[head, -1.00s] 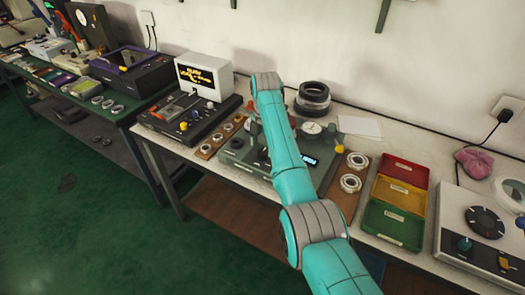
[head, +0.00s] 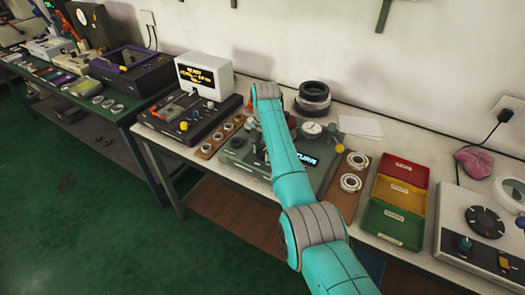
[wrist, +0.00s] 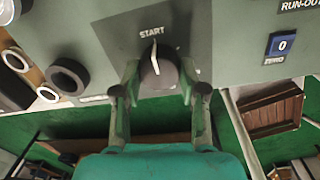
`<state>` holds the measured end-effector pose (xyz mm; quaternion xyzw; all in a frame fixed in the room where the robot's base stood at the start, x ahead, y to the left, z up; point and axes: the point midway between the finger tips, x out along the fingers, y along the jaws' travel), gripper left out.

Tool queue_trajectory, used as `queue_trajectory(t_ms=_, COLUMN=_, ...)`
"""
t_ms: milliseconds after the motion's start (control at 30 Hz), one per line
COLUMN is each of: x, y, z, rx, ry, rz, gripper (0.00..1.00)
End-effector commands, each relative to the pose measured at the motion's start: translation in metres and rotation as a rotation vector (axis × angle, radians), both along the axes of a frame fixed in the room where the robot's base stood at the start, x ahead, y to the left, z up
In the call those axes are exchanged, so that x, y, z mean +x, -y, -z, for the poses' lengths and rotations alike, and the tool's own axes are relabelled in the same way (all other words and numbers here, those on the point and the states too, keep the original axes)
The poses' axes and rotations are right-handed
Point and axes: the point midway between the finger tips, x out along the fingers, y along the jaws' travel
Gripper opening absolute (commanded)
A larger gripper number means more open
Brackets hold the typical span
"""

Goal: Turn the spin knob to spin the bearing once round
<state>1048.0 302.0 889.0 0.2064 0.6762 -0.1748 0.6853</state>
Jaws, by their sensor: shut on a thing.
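The spin knob (wrist: 158,70) is dark and round with a white pointer line, on the grey-green panel under the word START in the wrist view. Its pointer stands nearly upright toward that word. My gripper (wrist: 158,80) has one finger on each side of the knob and is shut on it. The bearing test machine (head: 236,158) sits on the bench in the head view, partly hidden behind my arm. Its small display (head: 305,159) reads TURN in light letters. A round dial gauge (head: 312,129) stands at its back. I cannot make out the bearing itself.
A wooden strip with rings (head: 352,183) lies right of the machine, another (head: 210,146) left. Red, yellow and green bins (head: 392,223) stand farther right. Stacked dark rings (head: 313,97) stand behind. A ZERO button (wrist: 282,45) is right of the knob.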

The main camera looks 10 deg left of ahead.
Motion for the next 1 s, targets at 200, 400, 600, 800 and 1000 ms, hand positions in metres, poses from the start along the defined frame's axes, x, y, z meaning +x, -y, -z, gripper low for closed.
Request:
queue_trajectory(t_ms=200, x=-0.0003, y=0.0001, z=0.0007, rx=0.0, ry=-0.001, rz=0.04, gripper=0.07)
queue_trajectory(t_ms=400, x=-0.0001, y=-0.0004, z=0.001, rx=0.0, ry=-0.001, rz=0.152, gripper=0.07)
queue_trajectory(t_ms=600, x=-0.0001, y=-0.001, z=0.0012, rx=-0.001, ry=-0.002, rz=0.324, gripper=0.07)
queue_trajectory(t_ms=800, x=0.0001, y=-0.0014, z=0.0012, rx=-0.001, ry=-0.002, rz=0.515, gripper=0.07)
queue_trajectory(t_ms=1000, x=0.0006, y=-0.0017, z=0.0012, rx=-0.002, ry=-0.001, rz=0.705, gripper=0.07)
